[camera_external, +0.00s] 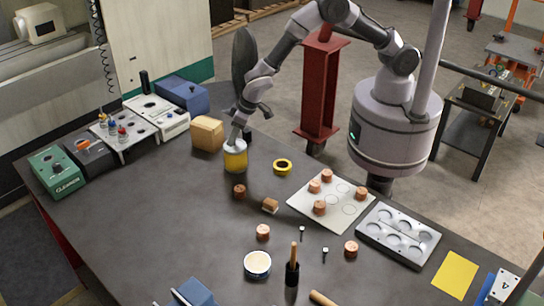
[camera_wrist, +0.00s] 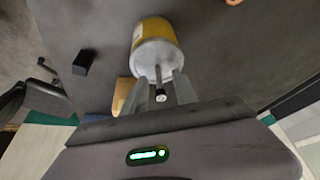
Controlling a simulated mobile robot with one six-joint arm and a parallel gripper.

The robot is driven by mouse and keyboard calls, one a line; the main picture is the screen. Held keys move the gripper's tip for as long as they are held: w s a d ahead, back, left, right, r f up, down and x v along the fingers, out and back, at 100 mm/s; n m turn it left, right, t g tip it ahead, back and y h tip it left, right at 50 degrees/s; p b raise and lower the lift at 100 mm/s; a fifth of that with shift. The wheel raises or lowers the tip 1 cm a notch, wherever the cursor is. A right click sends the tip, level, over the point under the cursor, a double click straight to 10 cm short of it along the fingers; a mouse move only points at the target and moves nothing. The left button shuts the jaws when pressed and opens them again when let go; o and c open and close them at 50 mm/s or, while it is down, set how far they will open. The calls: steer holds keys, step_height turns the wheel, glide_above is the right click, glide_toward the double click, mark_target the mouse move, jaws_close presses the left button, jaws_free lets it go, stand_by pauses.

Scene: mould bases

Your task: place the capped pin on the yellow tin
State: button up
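The yellow tin (camera_external: 235,161) stands upright on the dark bench, near its far edge, with a pale top. It also shows in the wrist view (camera_wrist: 153,33). The capped pin (camera_wrist: 159,88), slim with a dark head and a pale end, shows in the wrist view over the tin's pale top, and appears to stand on it. My gripper (camera_wrist: 161,77) has its two fingers apart, one each side of the pin, with gaps seen between. In the external view my gripper (camera_external: 236,143) is right at the tin's top and hides the pin.
A cardboard box (camera_external: 207,133) stands close left of the tin, and a yellow tape ring (camera_external: 283,167) lies to its right. A copper piece (camera_external: 239,191) lies in front. A white plate (camera_external: 305,208) with copper pieces and a grey mould base (camera_external: 398,234) lie further right.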

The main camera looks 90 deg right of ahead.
steer(key=shift+r+p, duration=0.3)
steer(key=shift+p, duration=0.1)
steer(key=d+v, duration=0.2)
steer(key=v, duration=0.8)
steer(key=s+d+v, duration=0.1)
steer(key=d+v, duration=0.1)
steer(key=v, duration=0.7)
steer(key=s+d+r+m+y, duration=0.1)
steer(key=s+d+r, duration=0.3)
steer(key=s+r, duration=0.75)
steer(key=s+t+y, duration=0.1)
steer(key=s+y, duration=0.1)
steer(key=s, duration=1.4)
steer(key=shift+a, duration=0.3)
steer(key=shift+s+f, duration=0.1)
steer(key=shift+s, duration=0.05)
